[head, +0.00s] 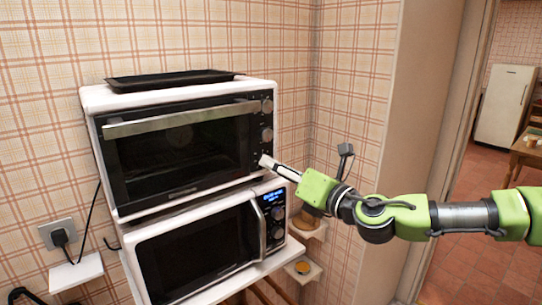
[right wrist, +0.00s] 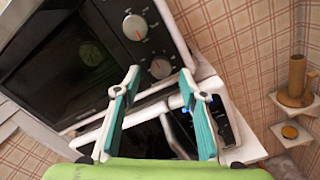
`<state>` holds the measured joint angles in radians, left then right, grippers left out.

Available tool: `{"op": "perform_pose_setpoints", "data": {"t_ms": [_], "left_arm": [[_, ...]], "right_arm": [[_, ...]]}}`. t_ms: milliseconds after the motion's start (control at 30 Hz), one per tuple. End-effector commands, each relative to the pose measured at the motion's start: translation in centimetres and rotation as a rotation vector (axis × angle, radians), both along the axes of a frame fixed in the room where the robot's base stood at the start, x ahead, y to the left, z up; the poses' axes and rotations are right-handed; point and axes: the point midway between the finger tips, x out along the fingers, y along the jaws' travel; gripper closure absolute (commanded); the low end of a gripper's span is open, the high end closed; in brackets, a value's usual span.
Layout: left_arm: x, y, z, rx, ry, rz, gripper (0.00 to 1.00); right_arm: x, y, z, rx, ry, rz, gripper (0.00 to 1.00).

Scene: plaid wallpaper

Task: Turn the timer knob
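A white toaster oven (head: 95,100) with a dark glass door sits above a white microwave. On its right panel, an upper knob (head: 267,105) and a middle knob (head: 266,134) show in the head view. My right gripper (head: 265,161) is at the panel's lower part and hides what lies behind it. In the right wrist view, the right gripper (right wrist: 159,75) is open, its fingertips apart, with the lowest knob (right wrist: 160,68) between or just beyond them. Another knob (right wrist: 135,27) is farther up. I cannot tell whether the fingers touch the knob. Labels are unreadable. My left gripper is not seen.
The microwave (head: 196,262), with a lit blue display, is directly below the oven. A black tray (head: 170,79) lies on top of the oven. Small wall shelves (head: 303,270) stand right of the microwave. A plugged cable (head: 60,238) hangs at the left.

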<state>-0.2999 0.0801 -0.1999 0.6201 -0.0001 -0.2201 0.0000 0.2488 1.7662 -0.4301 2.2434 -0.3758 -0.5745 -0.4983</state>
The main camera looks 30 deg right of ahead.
Motion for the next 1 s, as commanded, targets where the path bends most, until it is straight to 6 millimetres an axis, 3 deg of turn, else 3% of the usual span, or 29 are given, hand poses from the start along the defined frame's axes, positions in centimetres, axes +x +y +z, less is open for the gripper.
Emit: {"op": "perform_pose_setpoints", "data": {"t_ms": [400, 967, 1000], "left_arm": [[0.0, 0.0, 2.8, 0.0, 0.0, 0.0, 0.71], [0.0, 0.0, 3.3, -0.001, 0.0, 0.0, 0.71], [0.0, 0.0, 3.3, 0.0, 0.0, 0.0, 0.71]], "right_arm": [[2.7, 0.1, 0.2, 0.006, 0.0, -0.004, 0.62], [3.4, 0.1, -0.1, 0.001, 0.001, -0.003, 0.62], [3.4, 0.1, -0.1, 0.001, 0.001, -0.003, 0.67]]}}
